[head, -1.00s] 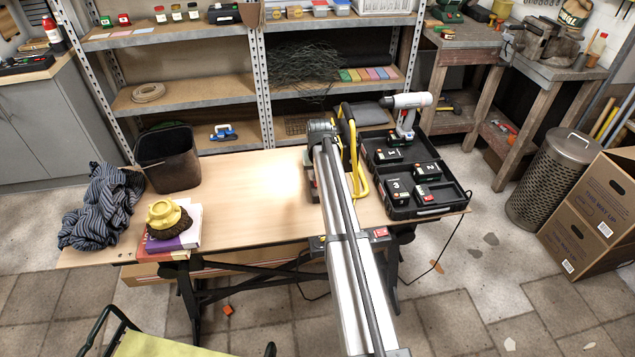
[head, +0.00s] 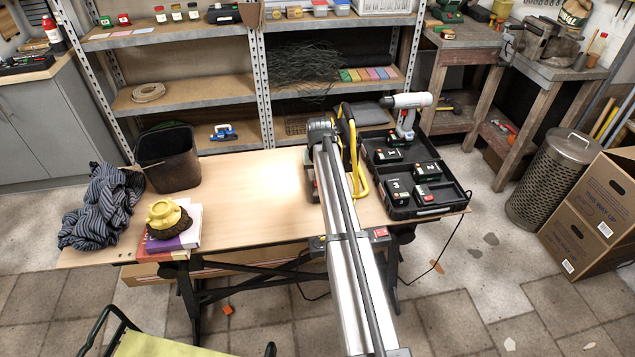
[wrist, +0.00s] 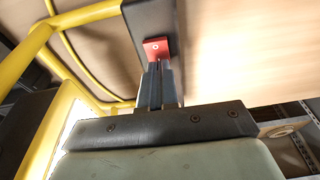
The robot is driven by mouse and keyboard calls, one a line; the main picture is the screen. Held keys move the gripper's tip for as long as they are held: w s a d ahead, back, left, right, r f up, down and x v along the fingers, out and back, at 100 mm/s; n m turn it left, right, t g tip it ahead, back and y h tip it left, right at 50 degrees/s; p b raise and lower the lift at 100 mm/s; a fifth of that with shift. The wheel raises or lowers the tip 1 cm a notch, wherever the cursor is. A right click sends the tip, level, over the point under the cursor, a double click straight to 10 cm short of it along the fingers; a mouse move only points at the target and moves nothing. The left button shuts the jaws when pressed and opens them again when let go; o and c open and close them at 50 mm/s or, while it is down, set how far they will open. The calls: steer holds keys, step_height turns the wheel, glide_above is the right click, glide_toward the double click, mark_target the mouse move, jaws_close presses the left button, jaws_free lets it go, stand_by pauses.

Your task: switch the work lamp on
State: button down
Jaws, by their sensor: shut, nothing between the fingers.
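The work lamp (head: 359,170), with a yellow tube frame and dark body, stands on the workbench, partly hidden behind my arm. In the wrist view its yellow frame (wrist: 88,16) crosses the upper left, and a pale panel shows at the left. A red switch (wrist: 156,48) sits at the end of a black housing. My gripper (wrist: 159,68) is shut and empty, its fingertips right at the switch; I cannot tell whether they touch it. In the head view the fingers are hidden. The tabletop beside the lamp shows no strong bright patch.
On the workbench (head: 250,222), an open black drill case (head: 440,200) lies right of the lamp. A dark bin (head: 168,160), striped cloth (head: 98,210) and books with a yellow-topped brush (head: 168,218) are at the left. The middle left of the top is clear.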

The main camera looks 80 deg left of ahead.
steer(key=shift+d+r, duration=0.2)
steer(key=shift+r, duration=0.85)
steer(key=shift+d+r, duration=0.25)
steer(key=shift+r, duration=0.85)
steer(key=shift+d+r, duration=0.2)
steer(key=shift+r, duration=0.85)
